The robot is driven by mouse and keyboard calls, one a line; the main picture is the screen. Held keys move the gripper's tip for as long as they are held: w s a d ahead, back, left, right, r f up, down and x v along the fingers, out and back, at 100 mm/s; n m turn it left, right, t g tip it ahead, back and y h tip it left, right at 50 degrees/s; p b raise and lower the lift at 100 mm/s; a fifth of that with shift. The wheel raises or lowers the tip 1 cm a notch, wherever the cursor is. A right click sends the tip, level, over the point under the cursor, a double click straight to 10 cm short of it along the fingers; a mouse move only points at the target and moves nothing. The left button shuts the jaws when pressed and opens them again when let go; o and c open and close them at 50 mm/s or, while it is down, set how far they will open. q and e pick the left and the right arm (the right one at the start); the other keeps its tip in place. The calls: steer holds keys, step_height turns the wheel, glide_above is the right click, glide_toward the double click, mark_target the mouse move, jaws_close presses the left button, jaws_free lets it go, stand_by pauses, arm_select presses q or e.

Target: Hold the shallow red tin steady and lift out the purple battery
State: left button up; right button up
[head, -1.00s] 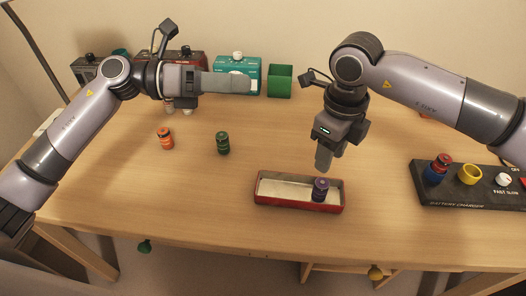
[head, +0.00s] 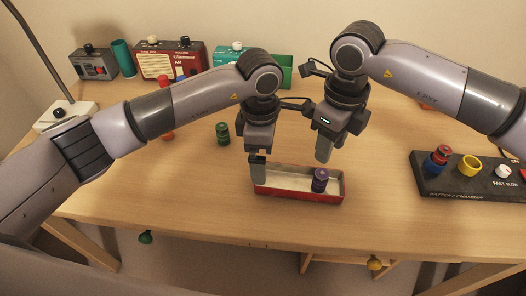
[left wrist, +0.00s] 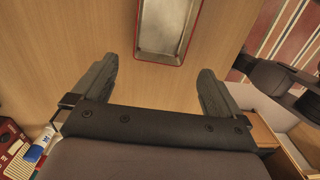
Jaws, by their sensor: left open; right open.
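The shallow red tin (head: 300,198) lies on the desk near its front edge; its pale inside is open. Its end also shows in the left wrist view (left wrist: 160,59). The purple battery (head: 320,180) stands upright in the right part of the tin. My left gripper (head: 257,172) is at the tin's left end, pointing down. In the left wrist view its fingers (left wrist: 160,75) are apart, with the tin's end ahead between them and nothing held. My right gripper (head: 324,155) is open and empty, pointing down above the battery, apart from it.
A battery charger (head: 470,192) with a yellow ring and a red-and-blue battery sits at the right. A green battery (head: 222,133) stands left of the tin. Radios (head: 150,66) and a green box (head: 287,72) line the back. The desk between tin and charger is clear.

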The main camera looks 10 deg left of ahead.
arm_select(q)
steer(key=shift+f, duration=3.55)
steer(key=c, duration=0.9)
